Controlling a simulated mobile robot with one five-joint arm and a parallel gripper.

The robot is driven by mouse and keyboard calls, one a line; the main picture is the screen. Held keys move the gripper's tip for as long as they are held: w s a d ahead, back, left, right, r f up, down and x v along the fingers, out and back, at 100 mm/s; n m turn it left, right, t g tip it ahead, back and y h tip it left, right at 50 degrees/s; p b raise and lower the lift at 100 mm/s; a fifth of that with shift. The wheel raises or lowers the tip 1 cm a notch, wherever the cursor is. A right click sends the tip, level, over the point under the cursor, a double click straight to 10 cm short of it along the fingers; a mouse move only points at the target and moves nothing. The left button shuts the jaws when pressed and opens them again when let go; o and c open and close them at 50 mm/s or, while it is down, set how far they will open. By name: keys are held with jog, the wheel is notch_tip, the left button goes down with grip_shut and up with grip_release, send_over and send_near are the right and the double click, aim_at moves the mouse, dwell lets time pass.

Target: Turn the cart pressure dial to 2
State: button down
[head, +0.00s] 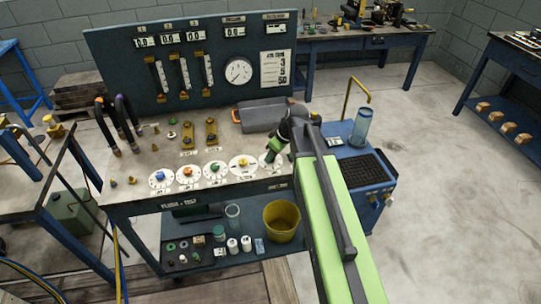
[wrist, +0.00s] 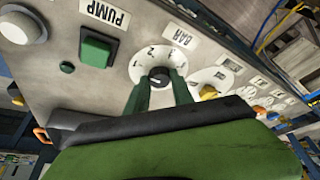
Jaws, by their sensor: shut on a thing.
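The pressure dial (wrist: 146,58) is a round white plate with numbers and a black knob (wrist: 158,76), beside a BAR label (wrist: 183,38) in the wrist view. My gripper (wrist: 160,86) has its green fingers on either side of the knob and is shut on it. I cannot tell for sure which number the knob points at. In the head view my gripper (head: 273,156) is at the right end of the row of dials on the cart (head: 140,186), and it and my arm hide most of the pressure dial.
A white dial with a yellow knob (wrist: 208,92) sits close beside the pressure dial. A green button (wrist: 97,50) under the PUMP label (wrist: 105,13) and a white knob (wrist: 22,25) are on the other side. The gauge panel (head: 120,60) stands behind the cart top.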

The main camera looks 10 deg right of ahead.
jog(key=m, duration=0.1)
jog(key=m+h, duration=0.1)
jog(key=m, duration=0.1)
jog(key=shift+s+a+m+t, duration=0.15)
jog(key=shift+s+m+t, duration=0.15)
jog(key=shift+m, duration=0.1)
jog(key=shift+a+m+h, duration=0.15)
jog(key=shift+m+h, duration=0.75)
jog(key=shift+m, duration=1.1)
jog(key=c, duration=1.1)
grip_release()
jog(key=shift+w, duration=0.1)
